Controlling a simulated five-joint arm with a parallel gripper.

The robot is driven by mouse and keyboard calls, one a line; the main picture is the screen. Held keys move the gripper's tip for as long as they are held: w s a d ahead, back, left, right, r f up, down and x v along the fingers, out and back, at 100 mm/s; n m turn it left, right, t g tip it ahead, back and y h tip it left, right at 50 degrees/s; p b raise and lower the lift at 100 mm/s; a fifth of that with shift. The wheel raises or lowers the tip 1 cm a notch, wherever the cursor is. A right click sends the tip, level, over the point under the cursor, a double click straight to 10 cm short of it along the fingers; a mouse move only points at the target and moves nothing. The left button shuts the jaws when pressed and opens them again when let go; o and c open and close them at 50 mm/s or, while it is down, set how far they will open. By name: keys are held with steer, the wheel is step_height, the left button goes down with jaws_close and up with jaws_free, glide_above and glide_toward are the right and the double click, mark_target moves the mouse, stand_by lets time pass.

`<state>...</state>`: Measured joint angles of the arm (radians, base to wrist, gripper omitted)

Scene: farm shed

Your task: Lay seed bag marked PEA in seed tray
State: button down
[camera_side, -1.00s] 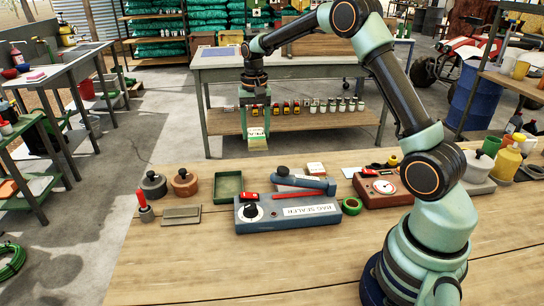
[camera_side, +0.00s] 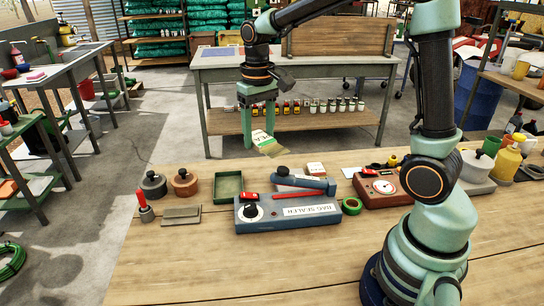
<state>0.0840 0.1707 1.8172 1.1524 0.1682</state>
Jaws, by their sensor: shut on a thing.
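My gripper (camera_side: 259,137) is shut on a small green, white and tan seed bag (camera_side: 267,144) and holds it in the air. The bag hangs tilted, its lower end out to the right. Its slanted lettering looks like PEA but is small. The seed tray (camera_side: 228,187), a shallow dark green rectangular tray, sits empty on the wooden bench. In the picture, the bag is above and to the right of the tray, apart from it.
A red scale (camera_side: 382,188) and green tape (camera_side: 351,206) lie further right. The front bench is clear.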

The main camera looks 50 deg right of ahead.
mark_target(271, 155)
steer(key=s+a+n, duration=0.1)
steer(key=s, duration=0.1)
steer(key=s+a+f+n, duration=0.1)
steer(key=s, duration=0.1)
steer(key=s+a, duration=0.1)
steer(key=s, duration=0.1)
steer(key=shift+a+f+n, duration=0.15)
steer(key=shift+f+n, duration=0.15)
steer(key=shift+n, duration=0.1)
steer(key=w+d+f+m, duration=0.3)
steer(key=w+f+m, duration=0.2)
steer(key=w, duration=0.5)
steer(key=w+d+f+m, duration=0.2)
steer(key=w+f+m, duration=0.25)
steer(key=w, duration=0.55)
steer(key=shift+n, duration=0.25)
steer(key=shift+f, duration=3.5)
steer(key=shift+f, duration=0.6)
